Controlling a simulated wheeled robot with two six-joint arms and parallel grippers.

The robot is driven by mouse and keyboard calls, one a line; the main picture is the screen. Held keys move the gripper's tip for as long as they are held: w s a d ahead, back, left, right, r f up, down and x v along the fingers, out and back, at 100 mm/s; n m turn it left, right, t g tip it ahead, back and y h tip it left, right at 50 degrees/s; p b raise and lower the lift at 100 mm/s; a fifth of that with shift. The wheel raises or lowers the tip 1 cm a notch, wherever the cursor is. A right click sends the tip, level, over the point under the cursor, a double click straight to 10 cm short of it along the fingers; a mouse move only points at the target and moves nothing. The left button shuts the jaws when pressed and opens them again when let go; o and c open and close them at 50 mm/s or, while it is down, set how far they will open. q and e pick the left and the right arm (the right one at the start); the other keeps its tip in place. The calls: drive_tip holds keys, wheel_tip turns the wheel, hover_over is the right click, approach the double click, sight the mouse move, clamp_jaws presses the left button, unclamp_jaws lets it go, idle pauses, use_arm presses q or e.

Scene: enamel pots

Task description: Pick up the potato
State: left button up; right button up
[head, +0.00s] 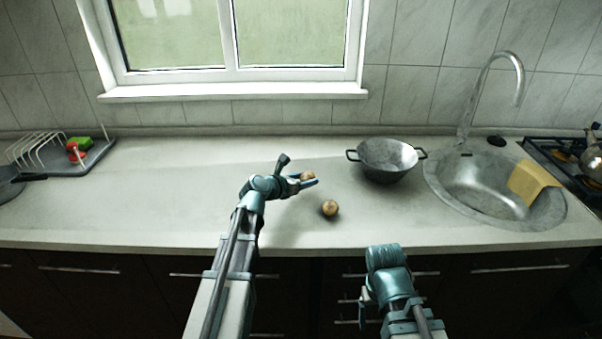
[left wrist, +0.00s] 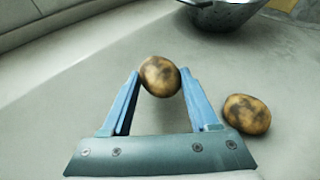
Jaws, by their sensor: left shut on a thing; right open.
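A brown, mottled potato (left wrist: 160,76) is between the fingertips of my left gripper (left wrist: 160,88), which is shut on it. In the head view this potato (head: 306,176) shows partly behind the fingers of my left gripper (head: 302,180). I cannot tell whether it is clear of the counter. A second potato (head: 330,208) lies on the counter to the right and nearer; it also shows in the left wrist view (left wrist: 247,114), just right of the gripper. My right gripper (head: 364,298) is low in front of the counter, away from both potatoes; its fingers are partly hidden.
A grey two-handled pot (head: 388,160) stands on the counter (head: 160,190) to the right of the potatoes. Beyond it is a round sink (head: 480,185) with a yellow cloth (head: 532,181). A dish rack (head: 90,155) is at far left. The counter's left half is mostly clear.

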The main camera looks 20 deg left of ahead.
use_arm(q)
drive_tip(key=s+d, duration=0.2)
drive_tip(key=s, duration=0.1)
drive_tip(key=s+d, duration=0.2)
drive_tip(key=s, duration=0.1)
drive_tip(key=s+d+r+p, duration=0.1)
drive_tip(key=s+d, duration=0.1)
drive_tip(key=s, duration=0.2)
drive_tip(key=shift+s, duration=0.1)
use_arm(e)
drive_tip(key=shift+r, duration=0.55)
